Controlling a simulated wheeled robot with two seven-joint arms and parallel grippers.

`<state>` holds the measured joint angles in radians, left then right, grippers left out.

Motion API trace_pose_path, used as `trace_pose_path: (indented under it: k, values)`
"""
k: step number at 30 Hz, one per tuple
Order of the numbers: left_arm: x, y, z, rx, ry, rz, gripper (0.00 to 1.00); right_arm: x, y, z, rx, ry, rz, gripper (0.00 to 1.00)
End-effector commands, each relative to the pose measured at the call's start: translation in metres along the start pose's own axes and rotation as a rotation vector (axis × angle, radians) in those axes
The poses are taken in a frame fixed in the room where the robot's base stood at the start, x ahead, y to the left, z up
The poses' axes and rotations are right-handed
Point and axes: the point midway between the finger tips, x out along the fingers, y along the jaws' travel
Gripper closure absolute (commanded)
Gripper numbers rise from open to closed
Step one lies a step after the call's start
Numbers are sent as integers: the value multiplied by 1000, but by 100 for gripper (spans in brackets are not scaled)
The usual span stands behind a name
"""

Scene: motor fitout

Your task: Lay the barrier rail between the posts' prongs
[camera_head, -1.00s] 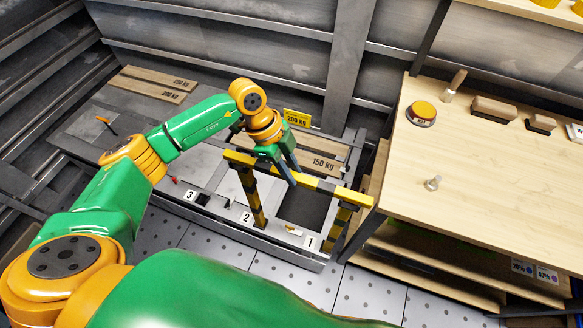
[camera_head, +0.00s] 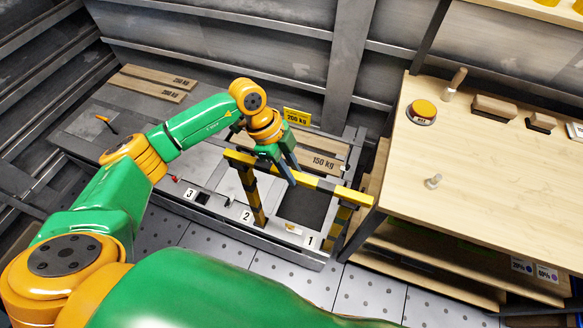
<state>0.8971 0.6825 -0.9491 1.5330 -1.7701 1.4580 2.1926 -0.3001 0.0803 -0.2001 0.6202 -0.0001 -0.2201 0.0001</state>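The barrier rail (camera_head: 327,187) is a yellow-and-black striped bar. It spans across the tops of two striped posts, the left post (camera_head: 252,199) and the right post (camera_head: 338,227). My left gripper (camera_head: 294,178) points down at the middle of the rail, with one finger on the near side and the other on the far side, closed around it. The rail is at about the height of the post tops. The prongs are too small and covered to tell whether the rail is seated between them. My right gripper is not in view.
The posts stand on a grey platform (camera_head: 140,132) with number plates 1, 2 and 3 at its front edge. Weight-marked boards (camera_head: 318,160) lie behind the rail.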

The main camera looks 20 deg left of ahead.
Motion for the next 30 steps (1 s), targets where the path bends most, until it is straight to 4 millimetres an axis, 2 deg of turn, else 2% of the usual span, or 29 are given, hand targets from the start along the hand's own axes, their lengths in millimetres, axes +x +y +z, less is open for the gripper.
trace_pose_path:
  k: [1, 4, 14, 21, 24, 30]
  values:
    - [0, 0, 0, 0, 1, 0, 65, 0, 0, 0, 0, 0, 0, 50]
    - [0, 0, 0, 0, 0, 0, 38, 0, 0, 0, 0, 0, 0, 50]
    - [-4, -1, 1, -1, -1, -2, 38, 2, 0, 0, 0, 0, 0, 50]
    - [-52, -1, 1, 0, -1, -7, 38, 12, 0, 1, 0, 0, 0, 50]
    - [-65, -1, 1, 0, -1, -3, 38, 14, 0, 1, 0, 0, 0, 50]
    - [-71, 0, 0, 0, 0, 0, 38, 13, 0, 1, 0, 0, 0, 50]
